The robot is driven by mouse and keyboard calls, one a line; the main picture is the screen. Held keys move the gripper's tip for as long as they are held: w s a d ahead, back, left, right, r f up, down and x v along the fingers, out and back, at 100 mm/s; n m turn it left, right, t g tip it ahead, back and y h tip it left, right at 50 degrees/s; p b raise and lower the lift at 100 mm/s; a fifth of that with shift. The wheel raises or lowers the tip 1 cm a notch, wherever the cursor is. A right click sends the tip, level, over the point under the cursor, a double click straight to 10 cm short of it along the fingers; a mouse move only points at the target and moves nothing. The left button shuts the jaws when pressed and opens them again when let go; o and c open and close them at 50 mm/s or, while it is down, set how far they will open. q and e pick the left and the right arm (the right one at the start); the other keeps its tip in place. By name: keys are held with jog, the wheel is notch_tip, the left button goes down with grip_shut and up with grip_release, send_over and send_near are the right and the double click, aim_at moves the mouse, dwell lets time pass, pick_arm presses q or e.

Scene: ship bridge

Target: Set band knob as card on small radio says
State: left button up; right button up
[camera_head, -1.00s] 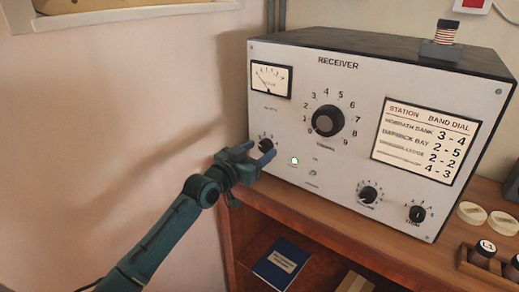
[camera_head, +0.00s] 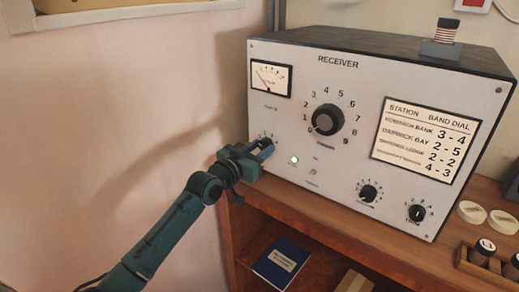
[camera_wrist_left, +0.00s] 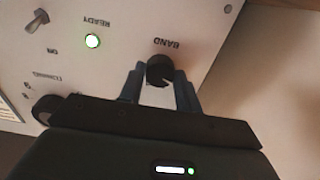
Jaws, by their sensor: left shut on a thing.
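The BAND knob (camera_wrist_left: 159,69) is a small black knob on the lower left of the white RECEIVER panel (camera_head: 360,75). My left gripper (camera_head: 259,148) is at the panel, shut on the knob. In the left wrist view its two fingers (camera_wrist_left: 160,85) stand on either side of it. In the head view the gripper hides most of the knob, and its setting cannot be read. A card (camera_head: 425,140) on the panel lists stations with pairs: 3-4, 2-5, 2-2, 4-3. No small radio with a card is clearly in view. My right gripper is not in view.
The large tuning knob (camera_head: 327,120), a lit green READY lamp (camera_head: 294,160), a toggle switch (camera_head: 313,172) and two lower knobs share the panel. A coil (camera_head: 446,32) stands on top. A rack of dark plugs (camera_head: 482,252) is at right; a blue book (camera_head: 280,264) lies below.

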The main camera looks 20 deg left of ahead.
pick_arm(q)
jog(key=shift+m, duration=0.4)
jog(key=m, duration=0.3)
jog(key=shift+m+p, duration=0.3)
jog(key=shift+m, duration=0.1)
jog(key=shift+m+p, duration=0.4)
jog(key=shift+m, duration=1.7)
jog(key=o, duration=1)
